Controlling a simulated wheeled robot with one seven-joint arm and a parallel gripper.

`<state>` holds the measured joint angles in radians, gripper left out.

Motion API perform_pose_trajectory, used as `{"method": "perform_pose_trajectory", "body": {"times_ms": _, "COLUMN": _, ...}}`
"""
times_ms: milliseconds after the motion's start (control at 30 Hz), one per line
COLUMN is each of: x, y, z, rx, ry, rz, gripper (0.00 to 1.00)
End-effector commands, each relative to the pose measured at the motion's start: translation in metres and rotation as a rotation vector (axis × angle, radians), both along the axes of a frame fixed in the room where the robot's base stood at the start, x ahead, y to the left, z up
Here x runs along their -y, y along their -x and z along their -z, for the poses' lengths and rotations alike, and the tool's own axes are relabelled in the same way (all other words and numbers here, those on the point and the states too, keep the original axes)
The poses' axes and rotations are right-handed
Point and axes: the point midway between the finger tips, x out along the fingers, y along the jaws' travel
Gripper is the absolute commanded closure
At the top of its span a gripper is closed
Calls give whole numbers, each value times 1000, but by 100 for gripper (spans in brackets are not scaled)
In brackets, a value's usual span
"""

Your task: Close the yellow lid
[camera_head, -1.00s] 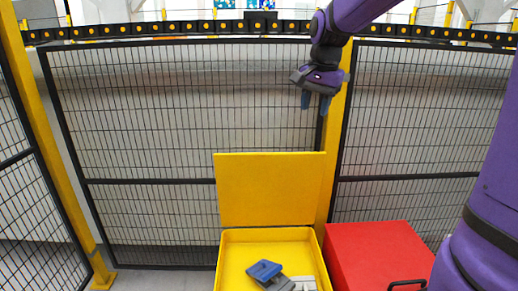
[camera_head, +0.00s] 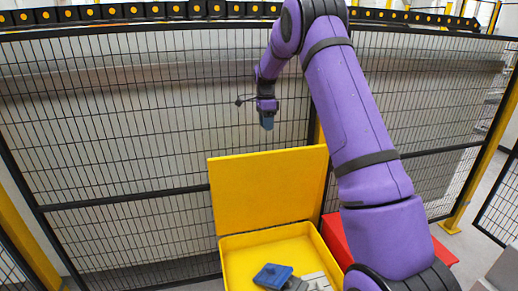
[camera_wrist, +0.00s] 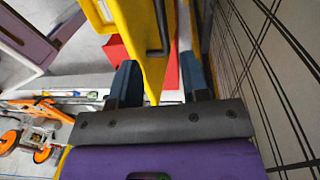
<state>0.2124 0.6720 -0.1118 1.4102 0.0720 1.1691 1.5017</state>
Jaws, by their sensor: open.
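The yellow lid (camera_head: 268,190) stands open, roughly upright at the back edge of the yellow box (camera_head: 228,262). My gripper (camera_head: 267,122) is above and behind the lid near the fence, pointing down, and appears apart from it. In the wrist view my gripper's two blue fingers (camera_wrist: 161,82) are spread with nothing held. The yellow lid (camera_wrist: 138,28) reaches down into the view between and beyond the fingertips. A dark handle-like bar (camera_wrist: 160,30) shows beside it.
A blue object (camera_head: 272,274) and grey parts lie in the yellow box. A red box (camera_head: 336,236) stands to its right, partly hidden by my arm. The mesh fence (camera_head: 120,130) is close behind, and it runs along the right of the wrist view (camera_wrist: 270,70).

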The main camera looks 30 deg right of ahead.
Motion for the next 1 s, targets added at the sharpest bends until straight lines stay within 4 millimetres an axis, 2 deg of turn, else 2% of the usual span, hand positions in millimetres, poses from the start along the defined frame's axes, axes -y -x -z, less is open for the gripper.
{"method": "perform_pose_trajectory", "body": {"times_ms": 167, "x": 1, "y": 0, "z": 14, "rx": -3, "ry": 0, "rz": 8, "gripper": 58}}
{"method": "perform_pose_trajectory", "body": {"times_ms": 500, "x": -1, "y": 7, "z": 72, "rx": -4, "ry": -1, "rz": 5, "gripper": 58}}
{"method": "perform_pose_trajectory", "body": {"times_ms": 700, "x": -2, "y": 9, "z": 97, "rx": -3, "ry": 0, "rz": 5, "gripper": 58}}
{"method": "perform_pose_trajectory", "body": {"times_ms": 1000, "x": -2, "y": 11, "z": 108, "rx": -1, "ry": 0, "rz": 4, "gripper": 58}}
